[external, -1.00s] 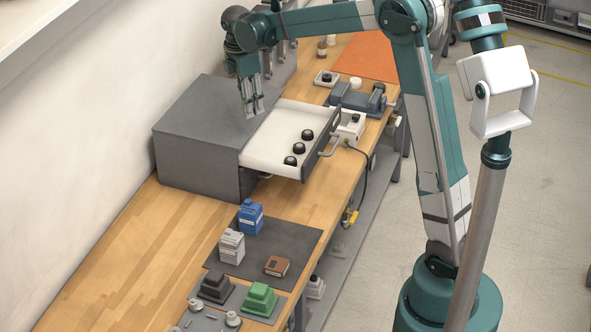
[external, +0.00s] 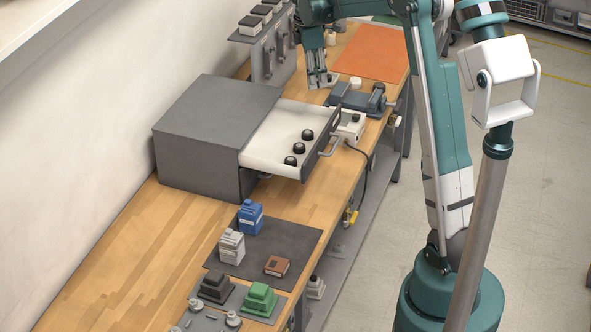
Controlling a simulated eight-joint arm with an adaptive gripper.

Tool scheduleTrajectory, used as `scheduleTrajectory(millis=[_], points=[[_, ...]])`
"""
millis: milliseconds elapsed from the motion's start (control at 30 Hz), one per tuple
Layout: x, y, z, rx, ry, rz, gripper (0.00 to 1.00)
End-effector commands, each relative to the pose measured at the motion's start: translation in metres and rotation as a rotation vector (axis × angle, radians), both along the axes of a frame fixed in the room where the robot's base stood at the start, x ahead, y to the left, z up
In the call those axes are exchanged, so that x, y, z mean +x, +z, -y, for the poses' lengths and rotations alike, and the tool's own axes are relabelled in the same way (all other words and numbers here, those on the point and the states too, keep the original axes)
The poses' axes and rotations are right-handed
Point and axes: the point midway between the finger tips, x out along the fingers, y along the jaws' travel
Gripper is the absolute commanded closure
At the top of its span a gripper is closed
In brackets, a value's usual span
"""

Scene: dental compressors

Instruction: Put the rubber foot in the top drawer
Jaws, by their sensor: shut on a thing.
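The top drawer (external: 268,147) of the grey cabinet (external: 205,130) is pulled open to the right. Three black round feet (external: 299,149) lie inside it near its front, with bare white floor behind them. My gripper (external: 323,83) is beyond the drawer, low over the bench's far part, at the spot of a small white dish. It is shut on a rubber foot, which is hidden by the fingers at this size. The dish is mostly covered by the gripper.
A blue-grey vise-like device (external: 357,98) stands just right of my gripper. A white box (external: 350,125) with a cable sits beside the drawer front. An orange mat (external: 372,52) lies farther back. A pegboard-like rack (external: 272,55) stands behind the cabinet.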

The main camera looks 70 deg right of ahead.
Motion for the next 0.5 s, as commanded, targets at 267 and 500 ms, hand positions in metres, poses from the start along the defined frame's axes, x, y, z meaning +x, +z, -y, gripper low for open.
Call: scheduleTrajectory(millis=[267, 500], points=[[0.000, -0.040, 0.001, 0.000, 0.000, 0.000, 0.86], [0.000, -0.050, 0.000, 0.000, 0.000, 0.000, 0.86]])
